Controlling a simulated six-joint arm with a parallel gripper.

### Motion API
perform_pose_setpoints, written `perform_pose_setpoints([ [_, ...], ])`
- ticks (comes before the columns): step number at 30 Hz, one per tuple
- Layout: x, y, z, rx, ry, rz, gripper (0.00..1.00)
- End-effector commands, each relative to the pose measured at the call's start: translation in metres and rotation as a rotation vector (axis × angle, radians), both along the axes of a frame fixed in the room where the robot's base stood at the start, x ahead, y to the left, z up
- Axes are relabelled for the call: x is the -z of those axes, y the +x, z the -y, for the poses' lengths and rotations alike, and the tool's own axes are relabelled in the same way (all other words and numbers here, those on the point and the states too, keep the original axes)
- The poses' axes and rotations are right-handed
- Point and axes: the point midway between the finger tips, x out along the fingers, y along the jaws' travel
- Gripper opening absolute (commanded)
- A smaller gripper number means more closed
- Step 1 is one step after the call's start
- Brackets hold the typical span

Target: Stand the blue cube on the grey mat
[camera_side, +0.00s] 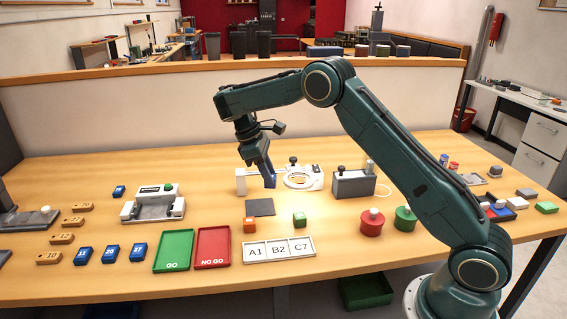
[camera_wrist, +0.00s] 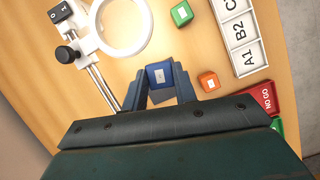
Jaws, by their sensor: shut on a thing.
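The grey mat (camera_side: 260,208) lies flat and bare on the table in the side view. My gripper (camera_side: 268,178) points down over the table, just behind and above the mat in that picture. It is shut on the blue cube (camera_wrist: 159,76), which sits between the two fingertips (camera_wrist: 161,82) in the wrist view and shows a pale label on its face. In the side view only a little of the blue cube (camera_side: 270,182) shows at the fingertips. It appears held above the table. In the wrist view the mat is largely hidden behind the cube and fingers.
An orange cube (camera_side: 250,225) stands close to the mat's front edge and a green cube (camera_side: 299,219) to its right. A white ring fixture (camera_side: 301,179) stands right beside the gripper. The A1 B2 C7 tray (camera_side: 279,249) and red NO GO tray (camera_side: 212,247) lie in front.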

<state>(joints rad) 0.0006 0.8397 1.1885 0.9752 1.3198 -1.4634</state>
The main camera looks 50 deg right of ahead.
Motion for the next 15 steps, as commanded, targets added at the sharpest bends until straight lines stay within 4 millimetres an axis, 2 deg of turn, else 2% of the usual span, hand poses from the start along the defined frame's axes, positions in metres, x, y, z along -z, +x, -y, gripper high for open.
perform_pose_setpoints([
  [15, -0.028, 0.015, -0.002, -0.273, 0.006, -0.004, 0.07],
])
